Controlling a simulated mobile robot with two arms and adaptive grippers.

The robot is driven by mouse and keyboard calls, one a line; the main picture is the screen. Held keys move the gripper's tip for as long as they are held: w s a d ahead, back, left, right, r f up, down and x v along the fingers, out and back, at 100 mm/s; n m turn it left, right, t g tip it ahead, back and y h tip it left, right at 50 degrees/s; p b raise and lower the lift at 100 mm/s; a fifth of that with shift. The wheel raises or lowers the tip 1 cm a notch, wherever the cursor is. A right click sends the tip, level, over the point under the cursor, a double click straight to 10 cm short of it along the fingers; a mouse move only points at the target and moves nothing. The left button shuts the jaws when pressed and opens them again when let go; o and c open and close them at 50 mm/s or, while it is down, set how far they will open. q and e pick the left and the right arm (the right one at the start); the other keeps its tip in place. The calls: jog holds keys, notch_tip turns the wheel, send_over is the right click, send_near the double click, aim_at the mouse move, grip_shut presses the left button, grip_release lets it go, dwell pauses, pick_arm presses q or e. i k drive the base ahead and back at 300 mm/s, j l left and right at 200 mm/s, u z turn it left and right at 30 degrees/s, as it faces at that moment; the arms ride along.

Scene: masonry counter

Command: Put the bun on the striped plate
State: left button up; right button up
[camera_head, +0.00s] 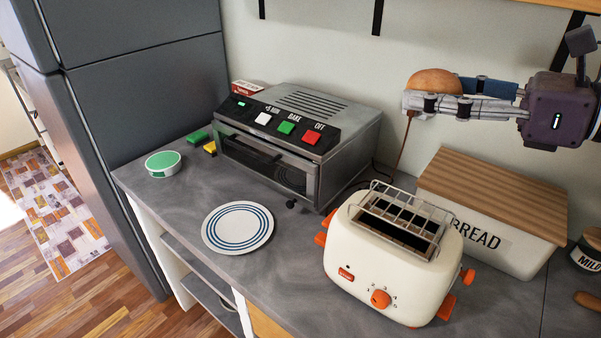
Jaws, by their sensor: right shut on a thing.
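The striped plate (238,227) is white with blue rings and lies empty on the grey counter, left of the toaster. The bun (434,82) is round and golden brown. My right gripper (424,103) comes in from the right and is shut on the bun, holding it in the air above and behind the toaster, near the wall. The gripper's fingers hide the bun's lower part. My left gripper is not in view.
A cream toaster (392,258) stands between the plate and a bread box (487,222) with a wooden lid. A toaster oven (295,140) sits behind the plate. A green-lidded tin (163,163) is at the counter's left. Counter around the plate is clear.

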aim_at(238, 225)
jog(key=j+z, duration=0.15)
jog(key=z, duration=0.3)
jog(key=j+z, duration=0.2)
jog(key=z, duration=0.2)
jog(key=j+z, duration=0.2)
jog(key=j, duration=0.25)
jog(key=j+z, duration=0.15)
jog(key=j, duration=0.25)
jog(key=k+j+z, duration=0.2)
jog(key=j, duration=0.25)
jog(key=j+z, duration=0.15)
jog(key=j, duration=0.3)
jog(key=k+j+z, duration=0.2)
jog(key=j, duration=0.2)
jog(key=k+j, duration=0.15)
jog(key=j, duration=0.25)
jog(key=k+j, duration=0.1)
jog(key=j, duration=0.35)
jog(key=k+j, duration=0.15)
jog(key=j, duration=0.25)
jog(key=k+j, duration=0.15)
jog(key=j, duration=0.25)
jog(key=k+j, duration=0.1)
jog(key=j, duration=0.35)
